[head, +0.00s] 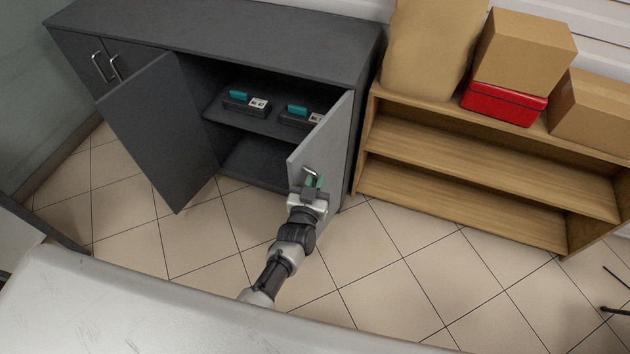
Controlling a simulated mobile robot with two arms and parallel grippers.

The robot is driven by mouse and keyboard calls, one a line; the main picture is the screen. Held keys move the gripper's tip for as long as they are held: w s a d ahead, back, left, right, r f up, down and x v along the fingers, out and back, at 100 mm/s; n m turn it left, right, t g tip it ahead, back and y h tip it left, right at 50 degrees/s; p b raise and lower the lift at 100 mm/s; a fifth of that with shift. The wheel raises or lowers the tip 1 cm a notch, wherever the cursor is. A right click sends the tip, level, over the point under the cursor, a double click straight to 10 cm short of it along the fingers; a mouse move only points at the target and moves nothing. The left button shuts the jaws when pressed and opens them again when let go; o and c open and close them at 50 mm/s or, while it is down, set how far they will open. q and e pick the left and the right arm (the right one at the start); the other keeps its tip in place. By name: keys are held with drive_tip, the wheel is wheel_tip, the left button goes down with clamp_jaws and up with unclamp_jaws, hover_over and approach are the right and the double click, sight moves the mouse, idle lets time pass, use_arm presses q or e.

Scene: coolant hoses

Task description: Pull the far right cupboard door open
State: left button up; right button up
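The far right cupboard door (328,135) is grey and stands swung open on the dark grey cupboard (210,35). Its metal bar handle (311,172) is near the door's free edge. The fingers partly hide the handle. The right gripper is not in view.
Another cupboard door (160,130) stands open on the left. Two dark devices with teal parts (245,102) sit on the inner shelf. A wooden shelf unit (480,160) stands close on the right. Tiled floor (380,270) in front is clear. A pale worn surface (130,310) fills the lower left.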

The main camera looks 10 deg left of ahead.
use_arm(q)
drive_tip(key=shift+o, duration=0.8)
drive_tip(key=shift+w+r, duration=0.15)
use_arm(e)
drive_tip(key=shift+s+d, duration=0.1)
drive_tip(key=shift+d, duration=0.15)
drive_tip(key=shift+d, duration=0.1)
use_arm(q)
drive_tip(key=shift+s, duration=0.35)
drive_tip(key=s+p, duration=0.1)
drive_tip(key=s, duration=0.9)
drive_tip(key=shift+a, duration=0.2)
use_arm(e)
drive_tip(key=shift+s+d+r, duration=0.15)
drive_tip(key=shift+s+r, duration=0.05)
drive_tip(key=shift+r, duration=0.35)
